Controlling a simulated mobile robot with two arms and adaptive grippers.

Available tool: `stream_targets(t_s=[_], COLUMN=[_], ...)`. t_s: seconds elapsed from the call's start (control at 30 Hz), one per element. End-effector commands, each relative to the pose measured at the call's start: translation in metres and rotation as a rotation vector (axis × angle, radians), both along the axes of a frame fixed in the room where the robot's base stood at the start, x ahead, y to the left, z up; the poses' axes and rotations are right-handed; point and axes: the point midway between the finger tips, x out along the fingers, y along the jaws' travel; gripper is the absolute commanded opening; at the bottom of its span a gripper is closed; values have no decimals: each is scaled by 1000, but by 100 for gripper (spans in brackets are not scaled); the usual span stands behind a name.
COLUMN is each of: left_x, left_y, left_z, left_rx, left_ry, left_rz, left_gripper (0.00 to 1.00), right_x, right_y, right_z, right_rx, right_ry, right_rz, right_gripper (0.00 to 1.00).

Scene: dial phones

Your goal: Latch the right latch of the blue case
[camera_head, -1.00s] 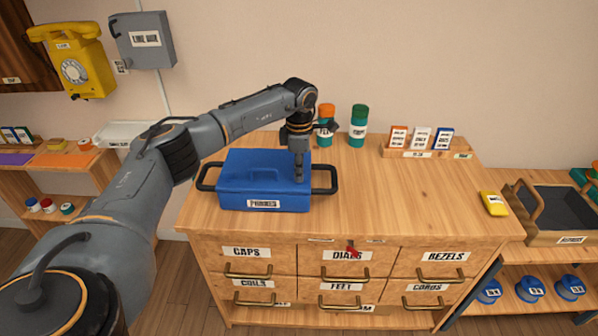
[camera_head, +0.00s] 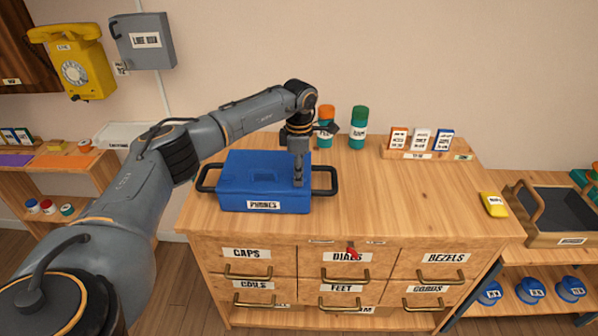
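The blue case (camera_head: 245,190) stands shut on top of the wooden drawer cabinet, with a PHONES label on its front and a dark handle at each side. My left gripper (camera_head: 298,183) points straight down at the right part of the case, by its front upper edge. Its fingers look close together, but they are too small to tell open from shut. The right latch is hidden behind the gripper or too small to make out. My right gripper is not in view.
Two green and orange canisters (camera_head: 359,128) stand behind the case. A card rack (camera_head: 428,155) is at the back right, and a yellow device (camera_head: 494,204) lies at the right edge. The cabinet top (camera_head: 400,200) right of the case is clear.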

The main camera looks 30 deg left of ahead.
Motion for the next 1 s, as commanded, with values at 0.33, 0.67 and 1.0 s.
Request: stream_targets(t_s=[0.33,0.67,1.0], left_x=[1,1,0], left_y=[0,0,0], left_z=[48,108,120], left_rx=[-2,0,-1], left_ry=[-5,-2,1], left_rz=[0,0,0], left_gripper=[34,34,34], right_x=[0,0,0], right_y=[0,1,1], right_z=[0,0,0], right_rx=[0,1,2], right_ry=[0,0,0], right_rz=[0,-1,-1], right_gripper=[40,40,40])
